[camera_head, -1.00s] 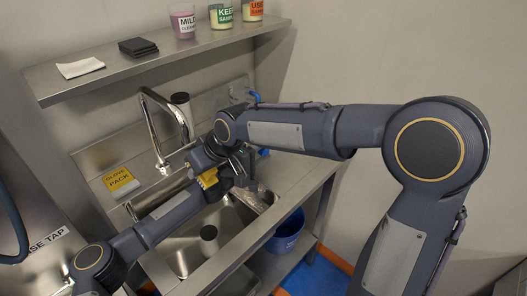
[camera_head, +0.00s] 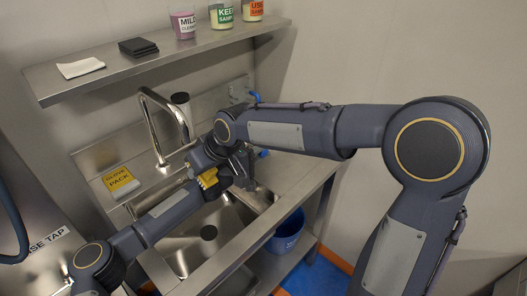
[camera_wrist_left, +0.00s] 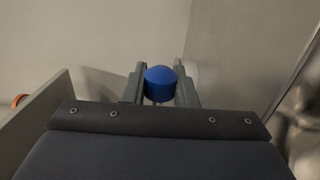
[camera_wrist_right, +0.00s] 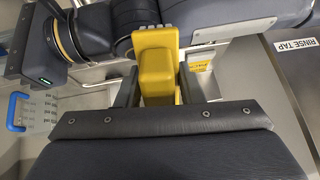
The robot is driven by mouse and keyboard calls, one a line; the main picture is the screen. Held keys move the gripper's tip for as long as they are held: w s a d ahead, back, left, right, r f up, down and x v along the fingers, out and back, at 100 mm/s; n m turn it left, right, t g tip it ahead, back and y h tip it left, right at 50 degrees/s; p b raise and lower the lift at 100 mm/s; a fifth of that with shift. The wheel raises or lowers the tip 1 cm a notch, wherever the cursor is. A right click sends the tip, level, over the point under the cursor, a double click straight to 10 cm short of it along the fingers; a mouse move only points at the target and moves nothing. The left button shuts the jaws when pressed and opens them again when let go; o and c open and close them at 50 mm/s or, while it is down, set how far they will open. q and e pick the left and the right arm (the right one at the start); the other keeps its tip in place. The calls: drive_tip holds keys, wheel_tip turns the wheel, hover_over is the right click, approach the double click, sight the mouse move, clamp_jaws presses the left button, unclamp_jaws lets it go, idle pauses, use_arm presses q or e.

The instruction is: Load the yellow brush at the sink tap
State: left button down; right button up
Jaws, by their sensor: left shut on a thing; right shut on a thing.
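The yellow brush (camera_head: 208,179) is in my right gripper (camera_wrist_right: 160,85), which is shut on it. Its yellow block (camera_wrist_right: 156,65) fills the jaws in the right wrist view. In the head view the brush is above the sink (camera_head: 185,250), beside my left wrist. My left gripper (camera_wrist_left: 159,85) is shut on a round blue knob (camera_wrist_left: 160,84); the knob shows only slightly beyond the gripper in the head view (camera_head: 263,153). The curved metal tap (camera_head: 150,120) stands behind the sink. My right wrist hides the spout's end, and I cannot tell if water flows.
A yellow labelled pack (camera_head: 120,181) lies left of the tap. A blue bin (camera_head: 287,232) stands below the counter's right side. The shelf (camera_head: 150,68) above holds cups, black pads and a white cloth. My two forearms are close together over the sink.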

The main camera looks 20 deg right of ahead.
use_arm(q)
drive_tip(key=shift+s+a+m+g+h, duration=0.15)
drive_tip(key=shift+a+m+g, duration=0.3)
drive_tip(key=shift+g, duration=0.25)
drive_tip(key=shift+s+a+m+g+h, duration=0.15)
drive_tip(key=shift+a+m+g, duration=0.25)
drive_tip(key=shift+g, duration=0.3)
drive_tip(key=shift+w+d, duration=0.1)
drive_tip(key=c, duration=1.2)
unclamp_jaws()
drive_tip(key=shift+o, duration=0.2)
drive_tip(key=s+a, duration=0.2)
drive_tip(key=a, duration=1)
drive_tip(key=shift+s, duration=0.15)
drive_tip(key=shift+d, duration=0.1)
